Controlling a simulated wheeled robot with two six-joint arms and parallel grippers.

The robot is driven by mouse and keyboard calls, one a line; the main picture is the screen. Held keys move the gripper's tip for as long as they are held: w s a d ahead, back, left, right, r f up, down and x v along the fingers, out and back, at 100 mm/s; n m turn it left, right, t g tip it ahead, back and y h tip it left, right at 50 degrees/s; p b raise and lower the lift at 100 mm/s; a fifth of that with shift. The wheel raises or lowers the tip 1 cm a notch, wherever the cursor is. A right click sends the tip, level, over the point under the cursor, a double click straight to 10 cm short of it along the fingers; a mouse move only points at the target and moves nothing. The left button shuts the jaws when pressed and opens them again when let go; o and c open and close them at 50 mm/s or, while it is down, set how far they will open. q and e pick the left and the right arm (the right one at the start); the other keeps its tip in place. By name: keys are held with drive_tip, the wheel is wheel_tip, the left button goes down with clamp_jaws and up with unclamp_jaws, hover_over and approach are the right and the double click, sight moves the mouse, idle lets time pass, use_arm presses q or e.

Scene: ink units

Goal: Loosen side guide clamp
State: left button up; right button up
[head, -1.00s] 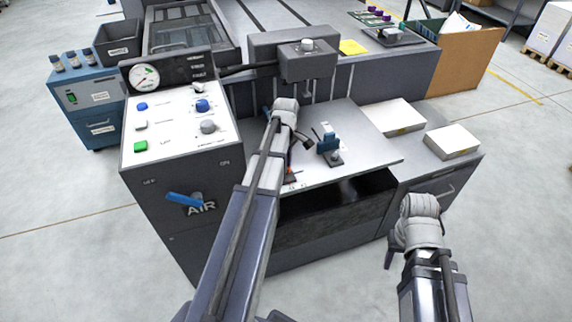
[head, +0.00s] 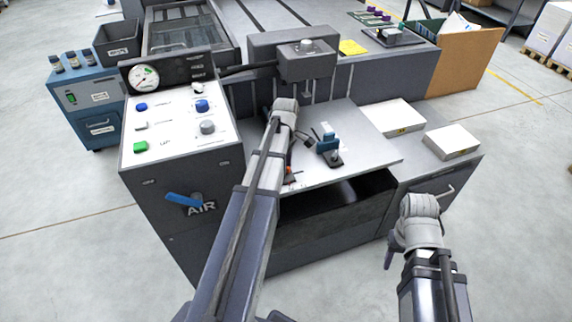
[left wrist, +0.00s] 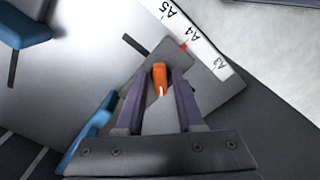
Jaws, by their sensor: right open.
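In the left wrist view an orange clamp lever (left wrist: 160,77) stands on a grey block beside a white scale strip (left wrist: 192,42) marked A5, A4, A3. The two fingers of my left gripper (left wrist: 161,92) are on either side of the lever; I cannot tell whether they press on it. In the head view a bit of orange (head: 290,171) shows near the plate's front edge, beside my left arm, which hides the fingers. A blue guide part (head: 327,143) stands to its right on the grey plate (head: 362,147). My right gripper (head: 392,252) is open and empty, off the machine's front right.
A control panel (head: 180,125) with buttons, gauge and a blue AIR lever (head: 183,200) stands left of my left arm. Two white paper stacks (head: 394,117) (head: 452,141) lie at the right. A grey head block (head: 308,66) overhangs the plate's back.

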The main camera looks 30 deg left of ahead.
use_arm(q)
drive_tip(key=shift+o, duration=0.8)
drive_tip(key=shift+r, duration=0.1)
wheel_tip(320, 180, up, 8)
drive_tip(key=p, duration=0.8)
drive_tip(key=shift+f, duration=0.2)
drive_tip(key=s+d+m, duration=0.6)
drive_tip(key=d+m, duration=0.2)
drive_tip(key=d, duration=0.2)
drive_tip(key=s+d+r+m+y, duration=0.1)
drive_tip(key=s+d+m, duration=0.5)
drive_tip(key=d, duration=0.4)
drive_tip(key=s+d+m, duration=0.5)
drive_tip(key=d+m, duration=0.4)
drive_tip(key=d, duration=0.1)
wheel_tip(320, 180, up, 11)
drive_tip(key=p, duration=1.2)
drive_tip(key=shift+w+r, duration=0.15)
drive_tip(key=shift+w, duration=0.25)
